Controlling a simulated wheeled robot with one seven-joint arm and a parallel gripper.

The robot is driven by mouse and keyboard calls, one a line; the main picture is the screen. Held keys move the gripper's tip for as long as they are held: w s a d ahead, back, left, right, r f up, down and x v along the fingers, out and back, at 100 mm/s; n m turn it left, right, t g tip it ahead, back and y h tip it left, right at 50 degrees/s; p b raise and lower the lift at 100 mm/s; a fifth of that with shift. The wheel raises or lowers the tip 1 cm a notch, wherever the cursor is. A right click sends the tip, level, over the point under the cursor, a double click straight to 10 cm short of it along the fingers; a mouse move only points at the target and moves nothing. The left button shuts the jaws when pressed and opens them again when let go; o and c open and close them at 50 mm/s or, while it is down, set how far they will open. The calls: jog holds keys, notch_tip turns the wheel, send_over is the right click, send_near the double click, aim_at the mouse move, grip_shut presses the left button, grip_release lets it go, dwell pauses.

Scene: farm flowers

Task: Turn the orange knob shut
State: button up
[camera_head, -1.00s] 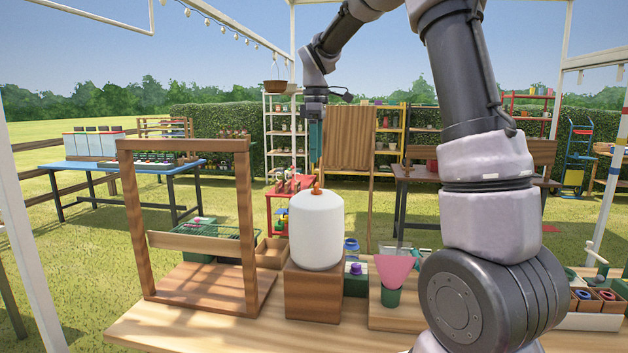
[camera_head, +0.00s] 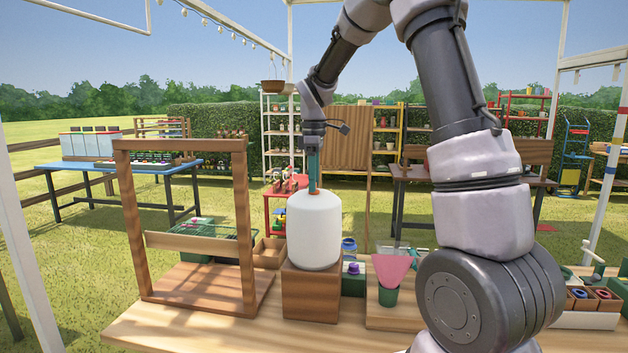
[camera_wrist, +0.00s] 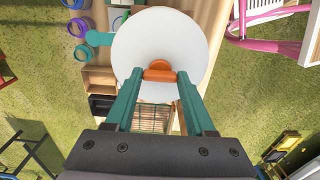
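The orange knob (camera_wrist: 160,75) is a short bar with a rounded hub on top of a white rounded tank (camera_head: 314,230). The tank stands upright on a wooden block (camera_head: 311,290). My gripper (camera_head: 314,185) points straight down over the tank, its teal fingers at the knob. In the wrist view its fingertips (camera_wrist: 161,73) stand apart on either side of the knob's bar, very close to its ends. I cannot make out whether they touch it. In the head view the fingers hide most of the knob; only a little orange (camera_head: 313,191) shows.
A wooden frame (camera_head: 245,220) stands left of the tank on the workbench (camera_head: 225,327). A green pot with a pink funnel (camera_head: 391,268) and a green box with a purple knob (camera_head: 354,277) are to the right.

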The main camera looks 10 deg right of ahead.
grip_shut()
jog(key=shift+m, duration=0.4)
jog(key=m, duration=0.3)
jog(key=shift+m, duration=0.3)
jog(key=m, duration=0.3)
jog(key=shift+m, duration=0.3)
jog(key=m, duration=0.5)
jog(key=shift+m, duration=2.5)
